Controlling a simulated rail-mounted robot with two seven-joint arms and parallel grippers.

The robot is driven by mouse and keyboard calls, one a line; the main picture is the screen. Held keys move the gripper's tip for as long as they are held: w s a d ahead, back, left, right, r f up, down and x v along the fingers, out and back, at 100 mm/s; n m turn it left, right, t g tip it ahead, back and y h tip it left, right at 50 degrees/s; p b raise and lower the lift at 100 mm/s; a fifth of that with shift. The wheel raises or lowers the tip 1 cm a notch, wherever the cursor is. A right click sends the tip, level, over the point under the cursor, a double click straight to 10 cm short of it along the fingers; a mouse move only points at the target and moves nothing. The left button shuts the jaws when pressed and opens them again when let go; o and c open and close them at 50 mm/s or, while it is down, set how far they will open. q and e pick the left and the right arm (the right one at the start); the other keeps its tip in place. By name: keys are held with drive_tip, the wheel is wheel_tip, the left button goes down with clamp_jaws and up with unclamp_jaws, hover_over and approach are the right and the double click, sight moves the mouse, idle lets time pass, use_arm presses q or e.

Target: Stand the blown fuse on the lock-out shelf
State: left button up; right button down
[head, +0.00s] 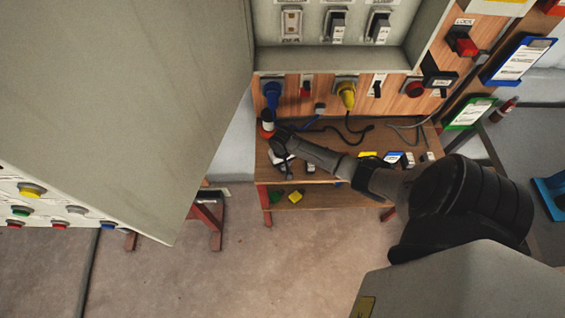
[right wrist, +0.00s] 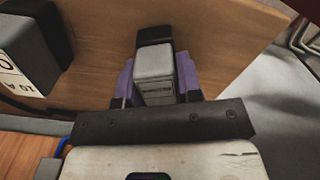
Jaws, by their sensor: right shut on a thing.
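My right gripper (head: 281,150) is over the left end of the wooden shelf (head: 333,168) below the panel. In the right wrist view its purple fingers (right wrist: 157,85) are shut on a small grey block with a black end, the fuse (right wrist: 154,68). The wooden surface (right wrist: 100,65) lies behind the fuse; I cannot tell whether they touch. In the head view the held fuse is too small to make out clearly. My left gripper is not in view.
A dark block marked 10 A (right wrist: 24,55) is at the left of the wrist view. Blue (head: 272,93) and yellow (head: 346,94) plugs and cables hang above. A large grey cabinet door (head: 120,90) fills the left.

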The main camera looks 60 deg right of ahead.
drive_tip(key=c, duration=1.1)
unclamp_jaws()
drive_tip(key=o, duration=0.3)
wheel_tip(320, 180, up, 11)
drive_tip(key=shift+r+p, duration=0.2)
drive_tip(key=shift+p, duration=0.95)
drive_tip(key=s+a+n+t, duration=0.1)
drive_tip(key=s+a+n, duration=0.65)
drive_tip(key=a, duration=0.75)
drive_tip(key=s+a+r+t, duration=0.1)
drive_tip(key=s+a+r, duration=0.2)
drive_tip(key=s+a+r+n, duration=0.1)
drive_tip(key=s+a+r, duration=0.2)
drive_tip(key=s, duration=0.1)
drive_tip(key=s+a+r+n+t, duration=0.1)
drive_tip(key=s+a+r, duration=0.2)
drive_tip(key=shift+s+a+r+t, duration=0.1)
drive_tip(key=shift+s+a+t, duration=0.2)
drive_tip(key=shift+s, duration=0.1)
